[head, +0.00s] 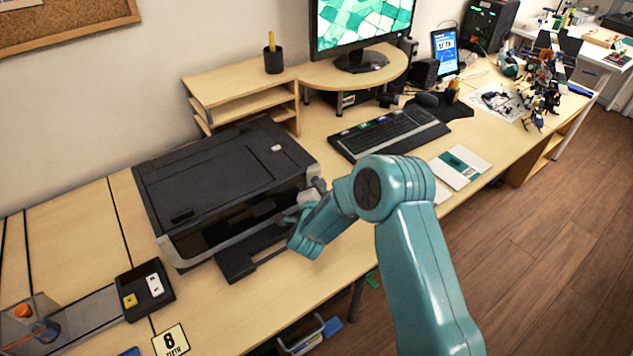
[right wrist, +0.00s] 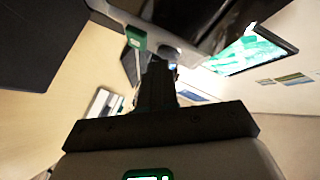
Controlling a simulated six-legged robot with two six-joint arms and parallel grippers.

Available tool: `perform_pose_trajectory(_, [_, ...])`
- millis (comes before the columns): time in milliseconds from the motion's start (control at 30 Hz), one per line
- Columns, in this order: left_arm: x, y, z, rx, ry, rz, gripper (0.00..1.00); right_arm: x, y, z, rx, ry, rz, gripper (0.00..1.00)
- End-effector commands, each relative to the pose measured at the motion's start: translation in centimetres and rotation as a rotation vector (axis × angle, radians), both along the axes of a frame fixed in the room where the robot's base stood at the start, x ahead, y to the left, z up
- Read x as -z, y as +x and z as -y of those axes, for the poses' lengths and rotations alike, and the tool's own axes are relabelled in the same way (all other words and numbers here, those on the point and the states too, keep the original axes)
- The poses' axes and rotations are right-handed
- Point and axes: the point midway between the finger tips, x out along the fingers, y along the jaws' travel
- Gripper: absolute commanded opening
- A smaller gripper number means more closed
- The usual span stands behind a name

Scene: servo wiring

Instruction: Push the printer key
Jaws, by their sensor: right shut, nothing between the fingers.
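The printer (head: 215,170) is a dark, boxy machine on the desk, with a grey front edge and an output tray (head: 240,262) sticking out low at the front. My right gripper (head: 294,217) is at the printer's front right corner, in front of its grey front panel. It is shut and empty; whether it touches the printer cannot be told. In the right wrist view my dark gripper (right wrist: 158,85) points up the picture. My left gripper is not in view.
A keyboard (head: 390,133) and a booklet (head: 460,167) lie right of the printer. A wooden shelf (head: 240,85) and a monitor (head: 362,25) stand behind.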

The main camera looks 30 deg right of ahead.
Motion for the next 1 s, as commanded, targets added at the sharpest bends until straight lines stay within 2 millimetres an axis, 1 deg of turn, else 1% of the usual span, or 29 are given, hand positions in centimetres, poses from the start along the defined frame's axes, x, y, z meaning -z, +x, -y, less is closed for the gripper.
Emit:
perform_pose_trajectory(433, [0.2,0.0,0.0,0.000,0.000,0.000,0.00,0.0,0.0,0.0,0.000,-0.001,-0.001,0.00])
perform_pose_trajectory(633, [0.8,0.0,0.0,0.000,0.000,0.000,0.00,0.1,-0.8,0.0,0.000,-0.001,-0.001,0.00])
perform_pose_trajectory(900, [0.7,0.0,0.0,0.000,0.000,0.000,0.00,0.0,-1.0,0.0,0.000,-0.001,-0.001,0.00])
perform_pose_trajectory(1000, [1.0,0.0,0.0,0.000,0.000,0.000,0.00,0.1,-1.5,0.1,0.000,-0.001,-0.001,0.00])
